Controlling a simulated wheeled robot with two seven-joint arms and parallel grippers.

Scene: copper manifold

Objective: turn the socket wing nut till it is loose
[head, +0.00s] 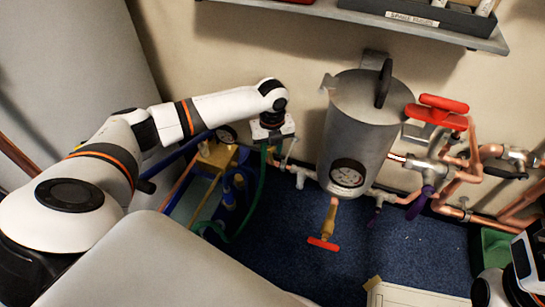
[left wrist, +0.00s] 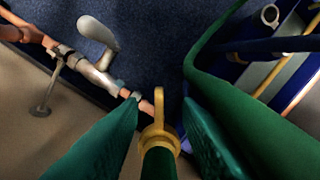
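A yellow wing nut (left wrist: 160,130) with an upright loop-shaped wing sits at the end of a copper pipe, with a green hose or stem below it, in the left wrist view. I take it for the socket wing nut. My left gripper (left wrist: 163,112) has its two green fingers on either side of it, with gaps visible, so it is open. In the head view my left gripper (head: 271,145) points down left of the grey metal tank; the wing nut cannot be made out there. Part of my right arm's end (head: 528,262) shows at the lower right edge; its fingers are not visible.
The grey tank (head: 360,125) with a gauge stands right of my left gripper. Copper pipes with a red handle (head: 437,108) run further right. A green hose (head: 262,185) and a blue-framed unit with brass parts (head: 215,160) are close on the left.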

